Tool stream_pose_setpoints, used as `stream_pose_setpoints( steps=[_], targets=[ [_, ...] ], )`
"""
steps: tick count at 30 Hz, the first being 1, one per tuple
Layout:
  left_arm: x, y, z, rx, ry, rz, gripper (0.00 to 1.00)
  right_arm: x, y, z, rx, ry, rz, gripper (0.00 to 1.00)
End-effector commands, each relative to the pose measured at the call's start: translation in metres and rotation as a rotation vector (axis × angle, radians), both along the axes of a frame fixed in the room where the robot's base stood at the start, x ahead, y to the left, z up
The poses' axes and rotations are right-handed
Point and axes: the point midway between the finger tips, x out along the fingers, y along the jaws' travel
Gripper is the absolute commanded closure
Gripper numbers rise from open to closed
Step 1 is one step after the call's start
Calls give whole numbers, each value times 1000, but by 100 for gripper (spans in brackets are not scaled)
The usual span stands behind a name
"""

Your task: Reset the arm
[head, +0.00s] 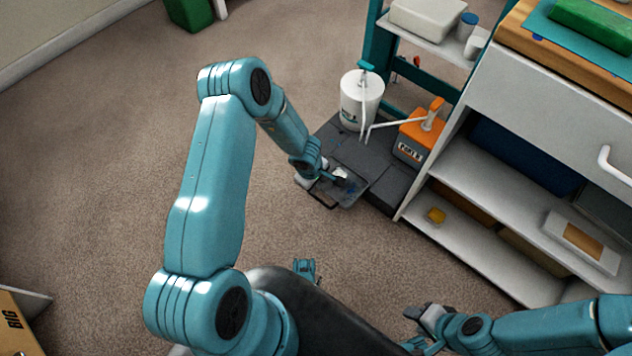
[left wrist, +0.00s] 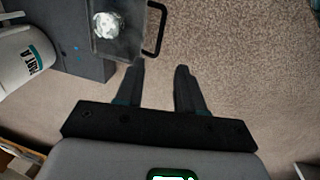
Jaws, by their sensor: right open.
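My left arm reaches out over the floor, and its gripper (head: 328,178) is at the front edge of a dark platform (head: 375,163). In the left wrist view its two fingers (left wrist: 160,66) are apart with only carpet between them. A whitish, shiny cup-like thing (left wrist: 109,25) is on the tray. My right gripper (head: 428,322) is open and empty over the carpet at the bottom right.
A white pump container (head: 352,106) and an orange pump container (head: 413,142) stand on the platform. A white shelf unit (head: 480,215) is to the right, with a green block (head: 592,24) on top. A teal rack (head: 372,38) is behind.

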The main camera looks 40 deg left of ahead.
Motion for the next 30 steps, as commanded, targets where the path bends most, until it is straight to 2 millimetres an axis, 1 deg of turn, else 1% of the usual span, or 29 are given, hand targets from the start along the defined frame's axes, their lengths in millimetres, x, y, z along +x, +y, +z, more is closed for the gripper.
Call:
stream_pose_setpoints(
  steps=[12, 14, 15, 16, 17, 18, 20, 21, 24, 27, 30],
  targets=[
    [1, -1, 0, 0, -1, -2, 62, 0, 0, 0, 0, 0, -1, 57],
    [5, -6, 3, 0, -8, -16, 62, 0, 0, 0, 0, 0, -1, 57],
    [10, -13, 8, 2, -18, -34, 62, 0, 0, 0, 0, 0, -1, 57],
    [9, -23, 11, -1, -16, -58, 62, 0, 0, 0, 0, 0, -1, 57],
    [3, -34, 14, -4, -8, -108, 62, 0, 0, 0, 0, 0, -1, 57],
    [-9, -50, 16, 1, 4, -216, 62, 0, 0, 0, 0, -1, -1, 57],
    [-29, -70, 19, 10, 16, -381, 62, 0, 0, 0, 0, -1, -1, 57],
    [-43, -83, 22, 16, 20, -493, 62, 0, 0, 0, 0, -1, -1, 57],
    [-80, -111, 28, 14, 20, -753, 62, 0, 0, 0, 0, -1, -1, 57],
    [-111, -132, 35, -4, 0, -964, 62, 0, 0, 0, 0, -1, -1, 57],
    [-138, -150, 42, -36, -27, -1125, 62, 0, 0, 0, 0, -1, -1, 57]
  ],
)
